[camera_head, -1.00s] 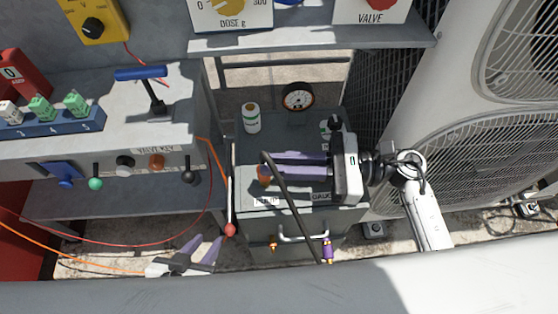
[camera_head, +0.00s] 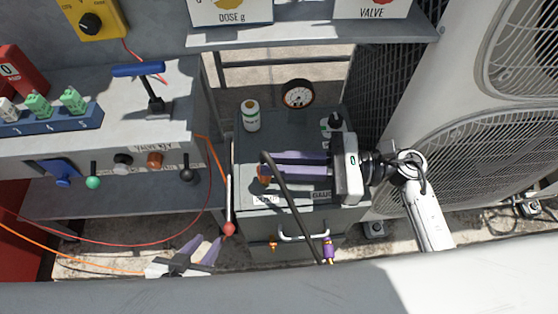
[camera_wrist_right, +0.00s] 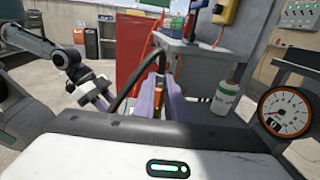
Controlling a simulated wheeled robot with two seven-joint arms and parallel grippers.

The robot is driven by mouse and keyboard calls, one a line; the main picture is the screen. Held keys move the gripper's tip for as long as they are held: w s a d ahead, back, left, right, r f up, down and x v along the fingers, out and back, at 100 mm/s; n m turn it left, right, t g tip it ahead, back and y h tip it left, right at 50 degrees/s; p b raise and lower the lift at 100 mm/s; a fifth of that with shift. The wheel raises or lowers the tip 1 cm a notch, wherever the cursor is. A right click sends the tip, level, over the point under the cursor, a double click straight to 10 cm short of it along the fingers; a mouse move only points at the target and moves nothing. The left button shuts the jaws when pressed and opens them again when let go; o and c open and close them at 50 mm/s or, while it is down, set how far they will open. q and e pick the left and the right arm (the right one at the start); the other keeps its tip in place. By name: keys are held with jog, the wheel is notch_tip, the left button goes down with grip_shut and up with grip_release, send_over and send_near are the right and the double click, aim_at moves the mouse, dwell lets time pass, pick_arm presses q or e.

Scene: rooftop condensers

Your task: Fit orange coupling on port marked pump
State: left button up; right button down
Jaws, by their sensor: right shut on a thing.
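The orange coupling (camera_head: 264,174), on the end of a black hose (camera_head: 288,205), is between the fingertips of my right gripper (camera_head: 268,167), which is shut on it. In the right wrist view the coupling (camera_wrist_right: 159,85) shows between the purple fingers. It is held above the front edge of a grey box (camera_head: 256,221). A small label (camera_head: 265,200), too blurred to read surely, is just below it. On the box's front are a brass-orange fitting (camera_head: 273,244) at left and a purple coupling (camera_head: 327,250) at right. My left gripper (camera_head: 207,240) is open and empty, left of the box.
A white bottle (camera_head: 251,116) and a round gauge (camera_head: 298,95) stand at the back of the box. A handle (camera_head: 302,236) juts from its front. A red-tipped rod (camera_head: 229,228) is between the left gripper and the box. A condenser (camera_head: 455,150) stands at right.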

jog(key=shift+f, duration=0.15)
jog(key=c, duration=1.7)
grip_release()
notch_tip(320, 180, up, 8)
jog(key=p, duration=0.4)
jog(key=shift+f, duration=0.2)
